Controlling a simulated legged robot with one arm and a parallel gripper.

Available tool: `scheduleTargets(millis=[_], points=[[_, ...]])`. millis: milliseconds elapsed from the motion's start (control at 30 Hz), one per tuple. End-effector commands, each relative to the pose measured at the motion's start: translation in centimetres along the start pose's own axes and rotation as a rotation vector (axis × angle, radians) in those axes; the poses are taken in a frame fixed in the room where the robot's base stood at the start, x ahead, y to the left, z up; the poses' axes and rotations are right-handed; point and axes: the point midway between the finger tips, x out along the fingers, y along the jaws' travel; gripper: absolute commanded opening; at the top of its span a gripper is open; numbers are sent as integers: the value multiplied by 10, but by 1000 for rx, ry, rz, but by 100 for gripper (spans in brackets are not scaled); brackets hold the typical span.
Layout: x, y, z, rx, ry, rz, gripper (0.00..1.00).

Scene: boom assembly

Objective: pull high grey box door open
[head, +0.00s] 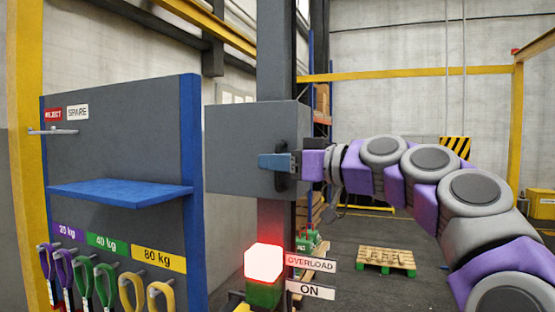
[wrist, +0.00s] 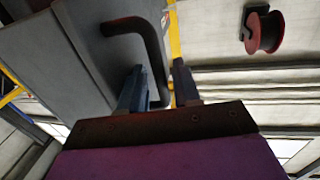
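The high grey box (head: 240,150) is mounted on a dark grey column at picture centre in the head view. Its door looks shut. A black bar handle (head: 282,182) sits at the right part of the box. The handle (wrist: 150,48) shows in the wrist view as a bent bar on the grey door surface (wrist: 85,50). My gripper (head: 268,162) is at the handle. In the wrist view my gripper (wrist: 158,82) has its two fingers apart, with the handle's straight length between them. A gap shows beside the bar, so the fingers look open around it.
A grey panel with a blue shelf (head: 120,190) stands to the left, with coloured hooked slings (head: 105,280) below it. A lit red lamp (head: 264,262) and OVERLOAD and ON signs are under the box. A wooden pallet (head: 385,260) lies on open floor behind.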

Motion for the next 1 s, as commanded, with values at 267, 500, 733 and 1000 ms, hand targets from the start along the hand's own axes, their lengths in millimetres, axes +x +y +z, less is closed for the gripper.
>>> scheduleTargets(millis=[267,500,733,1000], points=[[2,0,0,1,0,1,32],[2,1,0,1,0,1,11],[2,1,1,1,0,2,0],[2,2,1,1,0,2,0]])
